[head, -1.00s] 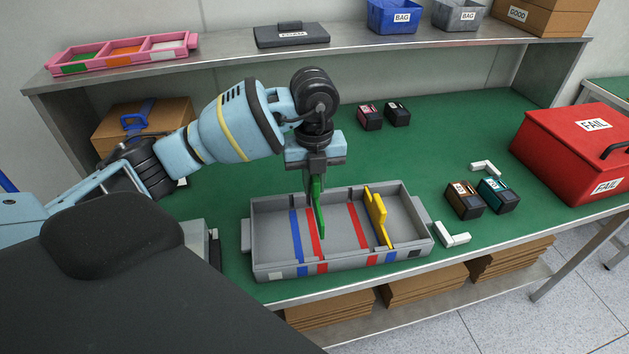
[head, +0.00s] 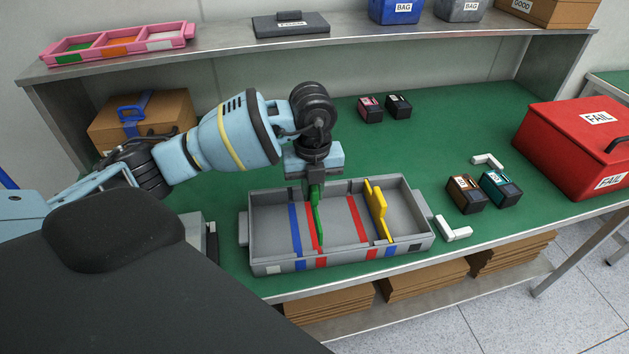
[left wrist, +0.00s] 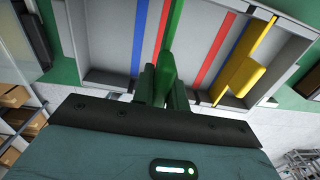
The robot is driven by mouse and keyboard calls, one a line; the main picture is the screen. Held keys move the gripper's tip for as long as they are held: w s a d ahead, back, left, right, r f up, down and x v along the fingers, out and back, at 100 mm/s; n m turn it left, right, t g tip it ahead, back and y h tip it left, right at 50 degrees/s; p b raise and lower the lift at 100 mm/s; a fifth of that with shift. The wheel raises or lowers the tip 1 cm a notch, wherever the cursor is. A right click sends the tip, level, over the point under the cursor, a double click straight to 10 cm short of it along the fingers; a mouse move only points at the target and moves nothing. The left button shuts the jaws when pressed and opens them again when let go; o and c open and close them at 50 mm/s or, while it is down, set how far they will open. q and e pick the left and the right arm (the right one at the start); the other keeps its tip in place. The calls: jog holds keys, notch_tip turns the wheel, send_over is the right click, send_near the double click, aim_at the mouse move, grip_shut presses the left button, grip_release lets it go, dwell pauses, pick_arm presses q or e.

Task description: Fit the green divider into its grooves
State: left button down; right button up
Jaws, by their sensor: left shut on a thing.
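The green divider (head: 317,222) is held by my left gripper (head: 313,186), which is shut on its upper part. The divider is down inside the grey tray (head: 272,262), beside the left red stripe (head: 308,228). In the left wrist view the divider (left wrist: 176,40) stands between my fingers, just right of a red stripe (left wrist: 162,30). I cannot tell whether its lower edge sits in the grooves. A yellow divider (head: 379,208) stands upright in the right part of the tray, by a blue stripe. My right gripper is not in view.
White corner brackets (head: 454,230) lie by the tray's right end. Brown and teal labelled boxes (head: 497,188) stand further right, near a red FAIL bin (head: 570,150). Two more small boxes (head: 370,109) stand behind the tray. A shelf (head: 350,42) runs along the back.

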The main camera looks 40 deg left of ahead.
pick_arm(q)
jog(key=shift+f, duration=0.65)
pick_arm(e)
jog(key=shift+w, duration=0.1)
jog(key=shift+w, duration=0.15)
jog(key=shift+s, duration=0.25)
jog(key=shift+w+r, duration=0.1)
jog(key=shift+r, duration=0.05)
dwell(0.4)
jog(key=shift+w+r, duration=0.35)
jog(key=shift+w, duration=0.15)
pick_arm(q)
jog(key=shift+r+p, duration=0.1)
jog(key=shift+p, duration=0.3)
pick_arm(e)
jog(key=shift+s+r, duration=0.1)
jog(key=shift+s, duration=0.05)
pick_arm(q)
jog(key=shift+f, duration=0.65)
dwell(0.4)
